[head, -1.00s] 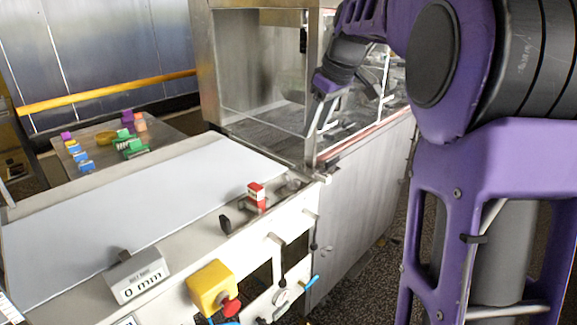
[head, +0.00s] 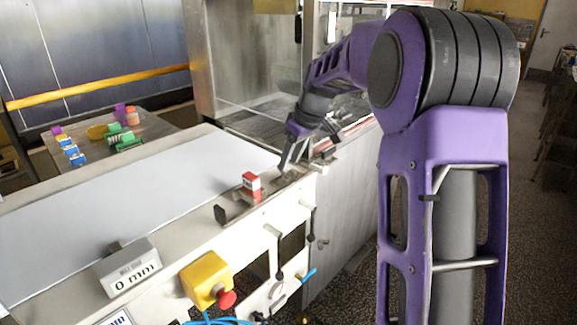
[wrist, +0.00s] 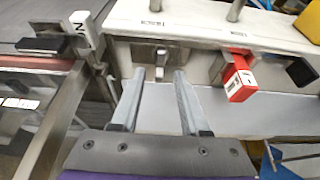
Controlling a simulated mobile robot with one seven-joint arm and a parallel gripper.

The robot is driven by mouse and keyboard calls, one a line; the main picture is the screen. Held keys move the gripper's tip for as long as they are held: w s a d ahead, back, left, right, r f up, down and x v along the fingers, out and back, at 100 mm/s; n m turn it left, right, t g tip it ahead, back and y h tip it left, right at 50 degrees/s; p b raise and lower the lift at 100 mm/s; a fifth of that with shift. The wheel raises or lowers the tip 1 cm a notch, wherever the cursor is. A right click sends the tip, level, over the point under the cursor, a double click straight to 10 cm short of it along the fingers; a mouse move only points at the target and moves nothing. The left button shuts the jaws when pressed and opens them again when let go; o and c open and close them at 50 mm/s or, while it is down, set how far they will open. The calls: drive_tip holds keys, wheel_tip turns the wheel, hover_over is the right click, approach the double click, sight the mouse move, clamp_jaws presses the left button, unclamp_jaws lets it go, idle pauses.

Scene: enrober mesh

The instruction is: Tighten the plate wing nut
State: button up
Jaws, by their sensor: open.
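In the wrist view, a small upright grey metal piece (wrist: 161,62) stands against a bracket on the machine's side rail, and it looks like the plate wing nut. My gripper (wrist: 160,76) is open, with its two fingers pointing at this piece. The piece shows between the fingertips, and I cannot tell whether either finger touches it. In the head view my gripper (head: 288,166) is low over the rail near the cabinet's corner. The wing nut cannot be made out there behind the fingers.
A red and white block (head: 251,184) sits on the rail beside my gripper, with a black knob (head: 220,214) farther along. A yellow box with a red button (head: 226,299) and a "0 mm" readout (head: 130,270) are nearer. The pale belt (head: 110,205) is clear.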

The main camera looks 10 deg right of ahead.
sight(287, 172)
drive_tip(key=shift+x, duration=1.15)
clamp_jaws()
